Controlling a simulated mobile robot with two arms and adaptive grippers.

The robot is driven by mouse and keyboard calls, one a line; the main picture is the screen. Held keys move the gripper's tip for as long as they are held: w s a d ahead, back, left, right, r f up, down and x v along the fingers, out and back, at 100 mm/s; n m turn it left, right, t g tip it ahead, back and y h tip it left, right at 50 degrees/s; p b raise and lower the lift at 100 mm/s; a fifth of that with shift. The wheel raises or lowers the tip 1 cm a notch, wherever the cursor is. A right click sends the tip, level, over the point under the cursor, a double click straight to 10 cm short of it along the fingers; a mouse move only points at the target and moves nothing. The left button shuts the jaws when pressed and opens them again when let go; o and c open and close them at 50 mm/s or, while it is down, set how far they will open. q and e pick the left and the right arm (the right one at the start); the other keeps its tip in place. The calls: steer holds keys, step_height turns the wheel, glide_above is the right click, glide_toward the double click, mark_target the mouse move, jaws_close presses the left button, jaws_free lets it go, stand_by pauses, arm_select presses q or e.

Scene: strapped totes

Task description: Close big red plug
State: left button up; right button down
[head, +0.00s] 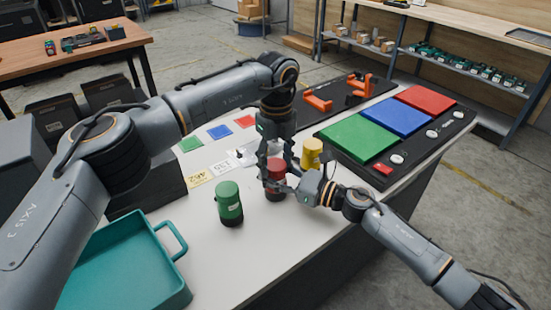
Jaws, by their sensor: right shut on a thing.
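The big red plug (276,170) stands upright on the white table (255,255), with a red upper part and a darker lower part. My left gripper (278,166) points down over its top, with its fingers spread on either side of the red part. My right gripper (281,188) comes in from the right, low down, and is shut on the plug's lower part. The grippers and fingers hide some of the plug, so I cannot tell how its two parts sit together.
A green canister (229,203) stands left of the plug, and a yellow one (312,152) stands close behind it to the right. A teal tray (172,284) is at the front left. A black board with green, blue and red panels (358,138) lies at the back right.

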arm_select(q)
steer(key=c, duration=0.7)
arm_select(e)
steer(key=shift+f, duration=0.1)
arm_select(q)
steer(key=m, duration=2)
steer(key=shift+f, duration=0.1)
steer(key=m, duration=0.7)
steer(key=shift+m, duration=0.3)
arm_select(e)
steer(key=shift+d, duration=0.1)
arm_select(q)
steer(key=o, duration=1.3)
